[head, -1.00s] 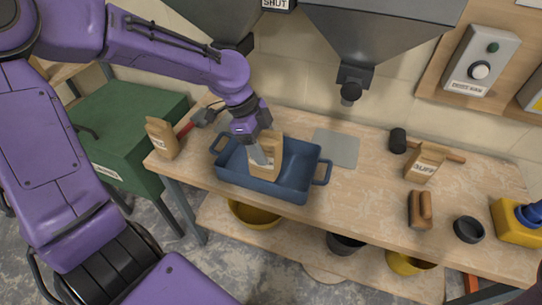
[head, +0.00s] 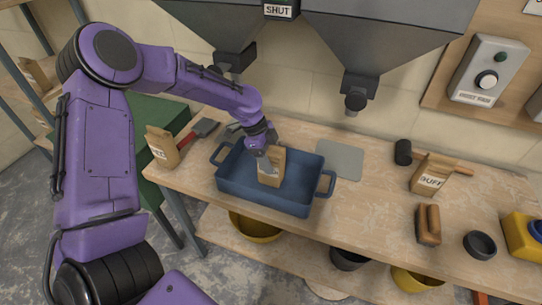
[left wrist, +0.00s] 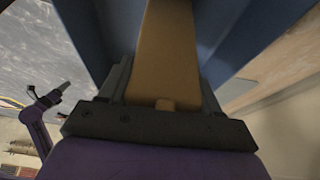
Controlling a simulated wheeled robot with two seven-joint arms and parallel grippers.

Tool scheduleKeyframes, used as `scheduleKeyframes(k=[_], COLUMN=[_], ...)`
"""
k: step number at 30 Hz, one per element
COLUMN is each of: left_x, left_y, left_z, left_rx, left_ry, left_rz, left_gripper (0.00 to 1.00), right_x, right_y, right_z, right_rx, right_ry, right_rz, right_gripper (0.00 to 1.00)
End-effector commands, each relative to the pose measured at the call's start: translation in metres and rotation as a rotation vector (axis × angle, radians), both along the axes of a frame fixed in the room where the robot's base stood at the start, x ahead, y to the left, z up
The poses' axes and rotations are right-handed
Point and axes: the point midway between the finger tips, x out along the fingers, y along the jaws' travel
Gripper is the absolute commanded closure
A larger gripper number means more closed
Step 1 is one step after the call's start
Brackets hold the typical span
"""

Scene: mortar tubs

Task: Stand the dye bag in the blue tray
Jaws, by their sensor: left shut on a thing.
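The dye bag is a brown paper bag (head: 271,173) with a pale label partly covered by a finger. My left gripper (head: 267,160) is shut on it from above and holds it upright inside the blue tray (head: 318,205). The bag's base is at or close to the tray floor; I cannot tell whether it touches. In the left wrist view the bag (left wrist: 168,50) stands between the fingers, with blue tray walls on both sides. A purple arm with a small dark gripper (left wrist: 60,92), seemingly my right one, shows at the left there; its jaws are too small to read.
A bag labelled RED (head: 162,147) and a red-handled tool (head: 203,128) are left of the tray. A grey plate (head: 340,160) lies behind its right end. A mallet (head: 404,152), BUFF bag (head: 430,175), brush (head: 428,225) and dark cup (head: 480,245) are at right. Hoppers hang above.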

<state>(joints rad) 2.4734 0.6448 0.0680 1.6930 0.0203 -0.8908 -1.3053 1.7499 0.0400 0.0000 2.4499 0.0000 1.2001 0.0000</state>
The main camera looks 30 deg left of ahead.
Motion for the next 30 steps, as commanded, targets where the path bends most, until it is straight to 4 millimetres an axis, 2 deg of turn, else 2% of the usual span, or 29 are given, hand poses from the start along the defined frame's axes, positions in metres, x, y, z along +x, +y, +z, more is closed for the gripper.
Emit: scheduleKeyframes(k=[7,8,10,18,21,23,30], left_x=[0.001,0.0,0.0,0.0,0.0,0.0,-0.005], left_y=[0.0,0.0,0.0,0.0,0.002,0.005,0.029], left_z=[-0.002,-0.003,-0.002,-0.002,0.005,0.015,0.072], left_rx=[0.0,0.0,0.0,0.0,0.001,0.0,0.001], left_ry=[-0.002,0.0,0.0,-0.001,-0.004,-0.006,-0.006], left_rz=[0.0,0.0,-0.001,-0.001,0.0,-0.001,0.0], left_gripper=[1.0,0.34,0.11,0.11,0.11,0.11,0.11], right_x=[0.0,0.0,0.0,0.0,0.0,0.0,0.0], right_y=[0.0,0.0,0.0,0.0,0.0,0.0,0.0], right_z=[-0.002,-0.002,-0.001,-0.001,-0.001,-0.002,-0.005], right_rx=[0.0,0.0,0.0,0.0,0.0,0.0,0.0], right_ry=[0.0,0.0,0.0,0.0,0.0,0.0,0.0], right_rz=[0.0,0.0,0.0,0.0,0.0,0.0,0.0], right_gripper=[0.53,0.53,0.53,0.53,0.53,0.53,0.53])
